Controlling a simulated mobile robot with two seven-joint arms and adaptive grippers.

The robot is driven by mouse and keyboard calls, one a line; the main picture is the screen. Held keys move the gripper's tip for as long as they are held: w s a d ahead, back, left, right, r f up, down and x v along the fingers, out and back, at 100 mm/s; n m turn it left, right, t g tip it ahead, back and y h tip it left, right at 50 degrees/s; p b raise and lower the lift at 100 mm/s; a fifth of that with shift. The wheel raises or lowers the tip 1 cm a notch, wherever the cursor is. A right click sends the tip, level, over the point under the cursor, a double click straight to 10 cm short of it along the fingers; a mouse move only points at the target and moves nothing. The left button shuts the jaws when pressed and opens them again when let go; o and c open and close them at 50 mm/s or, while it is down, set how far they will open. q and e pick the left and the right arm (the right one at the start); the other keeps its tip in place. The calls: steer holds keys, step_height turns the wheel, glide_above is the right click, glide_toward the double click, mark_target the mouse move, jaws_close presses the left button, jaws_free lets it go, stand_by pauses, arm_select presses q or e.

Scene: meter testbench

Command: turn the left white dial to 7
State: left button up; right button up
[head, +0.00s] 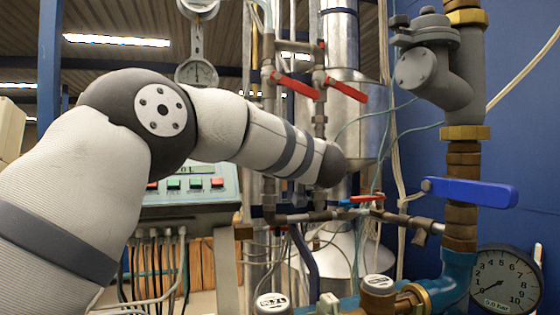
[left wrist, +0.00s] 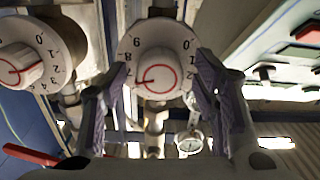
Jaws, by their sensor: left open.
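In the left wrist view, a white dial (left wrist: 157,73) with printed numbers and a red-ringed knob sits between the fingers of my left gripper (left wrist: 156,66). The fingers are apart, one on each side of the knob, and I cannot tell if they touch it. A short red mark on the knob points to the picture's left, near the 7; the exact reading is too small to tell. A second white dial (left wrist: 20,66) is at the left edge of that view. In the head view my left arm reaches across; its gripper and the dials are hidden. My right gripper is not in view.
In the head view, red lever valves (head: 297,86) are on pipes above my forearm. A blue lever (head: 470,192) and a round gauge (head: 507,280) are at the right. A control box with coloured buttons (head: 190,183) stands behind my arm.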

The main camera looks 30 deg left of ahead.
arm_select(q)
steer(key=v, duration=1.2)
